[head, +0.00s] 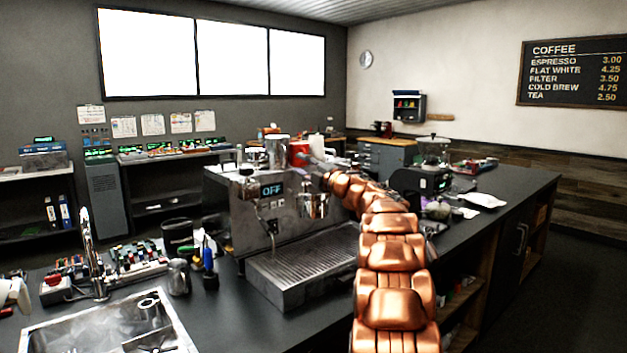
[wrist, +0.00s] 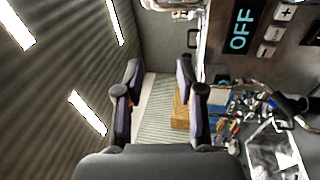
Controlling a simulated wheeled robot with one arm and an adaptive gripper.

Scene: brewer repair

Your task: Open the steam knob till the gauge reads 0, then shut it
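The espresso machine (head: 285,228) stands on the dark counter, its small display (head: 272,190) reading OFF. That display also shows in the wrist view (wrist: 242,30), turned sideways. My copper arm reaches over the counter to the machine's upper right front. My gripper (wrist: 160,75) is open, with its two dark fingers apart and nothing between them. In the head view its fingers are too small and covered to make out. I cannot clearly pick out the steam knob or the pressure gauge in either view. A metal fitting (head: 313,205) hangs at the machine's front.
A sink (head: 110,325) with a tall tap (head: 93,255) is at the front left. Jugs and tools crowd the counter left of the machine. A dark grinder (head: 432,183) stands right of my arm. The far right countertop (head: 500,215) is mostly clear.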

